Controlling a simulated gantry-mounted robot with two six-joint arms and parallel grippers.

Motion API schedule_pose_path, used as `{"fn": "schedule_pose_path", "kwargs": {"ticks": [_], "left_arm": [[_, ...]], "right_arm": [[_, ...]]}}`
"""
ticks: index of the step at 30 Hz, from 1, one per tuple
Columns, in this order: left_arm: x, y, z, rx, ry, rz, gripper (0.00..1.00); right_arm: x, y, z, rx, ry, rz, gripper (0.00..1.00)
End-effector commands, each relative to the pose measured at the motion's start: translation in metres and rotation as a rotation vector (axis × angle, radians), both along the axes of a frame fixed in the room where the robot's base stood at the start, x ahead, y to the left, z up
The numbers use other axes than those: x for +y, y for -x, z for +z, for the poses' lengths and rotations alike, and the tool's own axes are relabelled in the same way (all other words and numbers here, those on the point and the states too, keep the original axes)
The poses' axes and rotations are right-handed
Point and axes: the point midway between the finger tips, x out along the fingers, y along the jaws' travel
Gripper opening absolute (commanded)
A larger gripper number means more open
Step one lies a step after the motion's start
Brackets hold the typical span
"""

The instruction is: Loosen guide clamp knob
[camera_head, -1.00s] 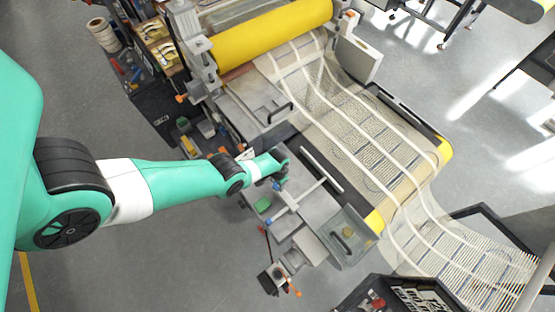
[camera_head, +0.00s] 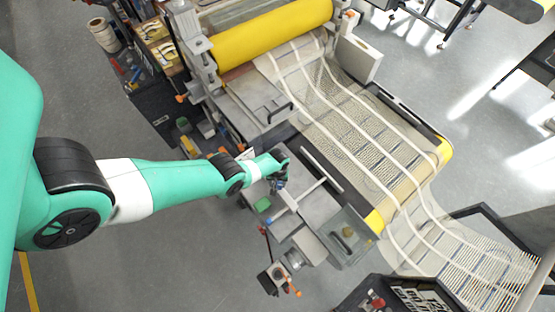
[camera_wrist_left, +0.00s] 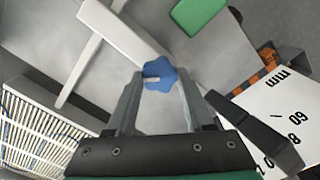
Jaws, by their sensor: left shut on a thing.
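The guide clamp knob (camera_wrist_left: 160,75) is a blue, lobed knob at the end of a pale guide bar, seen in the left wrist view. My left gripper (camera_wrist_left: 158,82) is shut on the knob, with one finger on each side of it. In the head view my left gripper (camera_head: 279,183) is over the machine's side table, and the knob there is largely hidden by it. The T-shaped guide (camera_head: 300,199) lies on the grey table beside the gripper. My right gripper is in neither view.
The yellow roller (camera_head: 270,35) is at the top. Mesh (camera_head: 350,125) with white strips runs down to the lower right. A green block (camera_head: 263,204) lies left of the guide. A clear box with a handle (camera_head: 347,238) stands below right. A white scale plate (camera_wrist_left: 285,115) is close to the gripper.

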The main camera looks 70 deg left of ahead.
Motion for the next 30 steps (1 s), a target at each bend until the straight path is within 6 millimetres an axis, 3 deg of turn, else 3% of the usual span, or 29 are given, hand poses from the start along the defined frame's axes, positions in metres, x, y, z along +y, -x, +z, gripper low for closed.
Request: {"fn": "schedule_pose_path", "kwargs": {"ticks": [18, 30], "left_arm": [[0.0006, 0.0003, -0.0015, -0.003, -0.002, 0.552, 0.00], [0.0006, 0.0003, -0.0016, -0.003, -0.002, 0.732, 0.00]], "right_arm": [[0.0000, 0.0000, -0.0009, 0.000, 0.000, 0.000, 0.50], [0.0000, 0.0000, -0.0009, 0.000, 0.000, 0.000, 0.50]]}}
